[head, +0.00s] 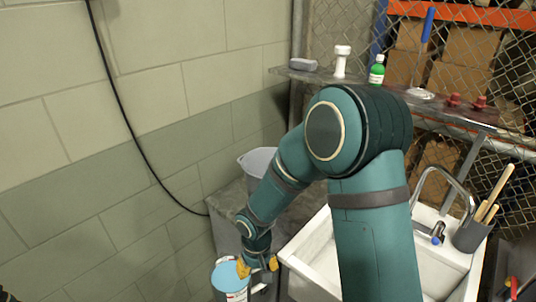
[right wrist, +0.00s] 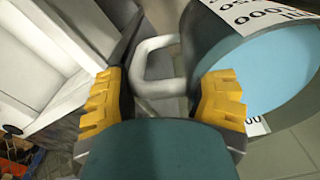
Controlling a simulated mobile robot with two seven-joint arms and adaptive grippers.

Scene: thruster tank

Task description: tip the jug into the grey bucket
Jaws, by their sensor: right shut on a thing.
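The jug (head: 231,292) is at the bottom of the head view, with a light blue surface filling its round top and a printed white label. It looks about upright; its lower part is cut off by the picture edge. My right gripper (head: 258,266) is shut on its pale handle (right wrist: 150,66), which shows between the yellow fingers (right wrist: 160,103) in the right wrist view. The grey bucket (head: 252,159) stands farther back, partly hidden behind my right arm. The jug is apart from it, nearer to me. My left gripper is not in view.
A white sink (head: 309,246) with a curved tap (head: 441,174) lies right of the jug. A shelf (head: 301,76) behind holds a green bottle (head: 377,72) and a white object (head: 341,62). A black cable (head: 133,133) hangs along the block wall (head: 100,165) at left.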

